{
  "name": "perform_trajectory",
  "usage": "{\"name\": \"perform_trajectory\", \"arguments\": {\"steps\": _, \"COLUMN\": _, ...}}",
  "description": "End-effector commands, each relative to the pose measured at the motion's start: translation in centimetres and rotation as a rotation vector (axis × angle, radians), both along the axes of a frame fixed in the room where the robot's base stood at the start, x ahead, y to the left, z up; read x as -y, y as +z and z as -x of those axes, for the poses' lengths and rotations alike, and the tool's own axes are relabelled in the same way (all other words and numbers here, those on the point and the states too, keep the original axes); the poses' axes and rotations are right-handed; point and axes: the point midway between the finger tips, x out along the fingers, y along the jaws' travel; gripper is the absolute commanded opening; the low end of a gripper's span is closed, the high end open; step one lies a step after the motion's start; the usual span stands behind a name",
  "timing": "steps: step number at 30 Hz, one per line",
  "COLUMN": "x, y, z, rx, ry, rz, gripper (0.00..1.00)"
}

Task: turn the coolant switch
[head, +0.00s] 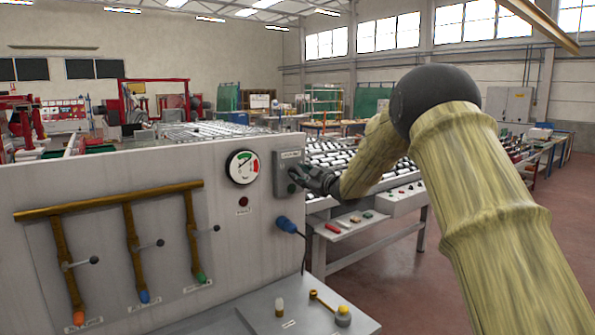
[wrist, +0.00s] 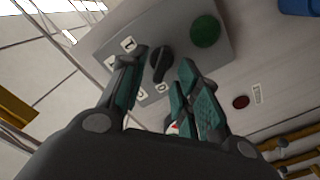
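The coolant switch is a black rotary knob (wrist: 161,65) on a grey control box (head: 284,180) on the front of the machine panel. The box plate also shows in the wrist view (wrist: 180,28), with small white labels around the knob. A green round button (wrist: 205,31) sits beside the knob. My gripper (wrist: 164,60) is open, with its two teal-padded fingers spread on either side of the knob. Gaps show between the fingers and the knob, though the depth is hard to judge. In the head view my gripper (head: 303,173) is at the box and hides most of the knob.
A pressure gauge (head: 242,167) and a dark red button (head: 243,202) sit left of the box. A blue-ended part (head: 287,225) sticks out below. Brass pipes with levers (head: 128,240) fill the panel's left.

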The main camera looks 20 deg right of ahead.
Motion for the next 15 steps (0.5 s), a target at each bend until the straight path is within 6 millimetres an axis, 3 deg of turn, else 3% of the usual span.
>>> {"name": "perform_trajectory", "arguments": {"steps": 6, "x": -0.7, "y": 0.1, "z": -1.8, "rx": 0.0, "ry": 0.001, "rz": -0.001, "gripper": 0.32}}
{"name": "perform_trajectory", "arguments": {"steps": 15, "x": -0.9, "y": 0.0, "z": -2.4, "rx": 0.0, "ry": 0.001, "rz": -0.001, "gripper": 0.32}}
